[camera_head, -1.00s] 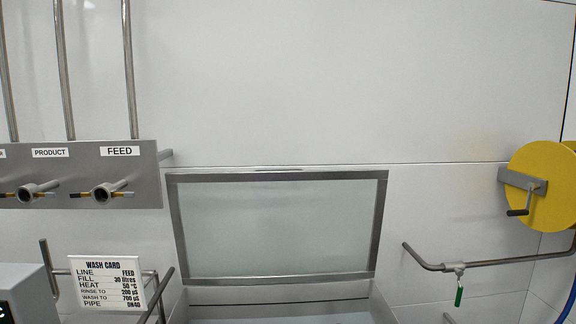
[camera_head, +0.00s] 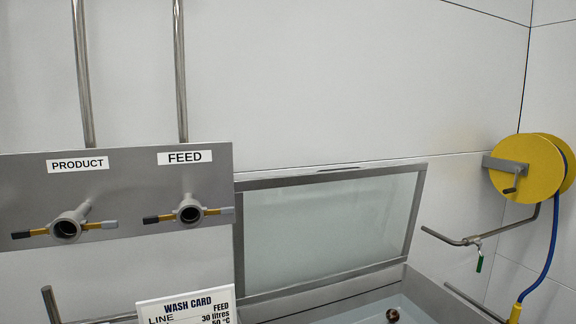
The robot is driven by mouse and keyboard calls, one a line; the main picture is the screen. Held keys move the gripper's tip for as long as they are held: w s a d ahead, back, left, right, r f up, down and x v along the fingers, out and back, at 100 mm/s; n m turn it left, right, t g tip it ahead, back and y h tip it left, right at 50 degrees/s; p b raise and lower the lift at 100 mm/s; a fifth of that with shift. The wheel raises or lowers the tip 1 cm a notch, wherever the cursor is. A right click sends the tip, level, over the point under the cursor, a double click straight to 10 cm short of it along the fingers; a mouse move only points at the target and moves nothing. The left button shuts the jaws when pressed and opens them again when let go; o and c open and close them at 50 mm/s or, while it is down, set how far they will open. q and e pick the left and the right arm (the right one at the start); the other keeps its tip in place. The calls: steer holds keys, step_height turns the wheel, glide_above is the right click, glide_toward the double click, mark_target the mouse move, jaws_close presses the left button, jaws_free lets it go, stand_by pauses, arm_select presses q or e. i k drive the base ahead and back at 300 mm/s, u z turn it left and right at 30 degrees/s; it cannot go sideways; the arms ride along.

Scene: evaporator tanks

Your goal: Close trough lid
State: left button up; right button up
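The trough lid (camera_head: 325,228) is a framed, frosted panel with a grey metal rim. It stands raised, nearly upright, against the white wall behind the trough. The trough (camera_head: 434,290) shows only in part at the bottom right of centre, open, with a pale interior and a small dark round thing (camera_head: 392,315) inside. The rest of the trough is cut off by the frame's lower edge. Neither of my grippers is in view.
A steel panel (camera_head: 130,240) with PRODUCT and FEED ports is on the left. A wash card (camera_head: 188,306) stands below it.

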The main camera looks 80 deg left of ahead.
mark_target(336, 175)
steer(key=k, duration=0.2)
steer(key=u, duration=1.05)
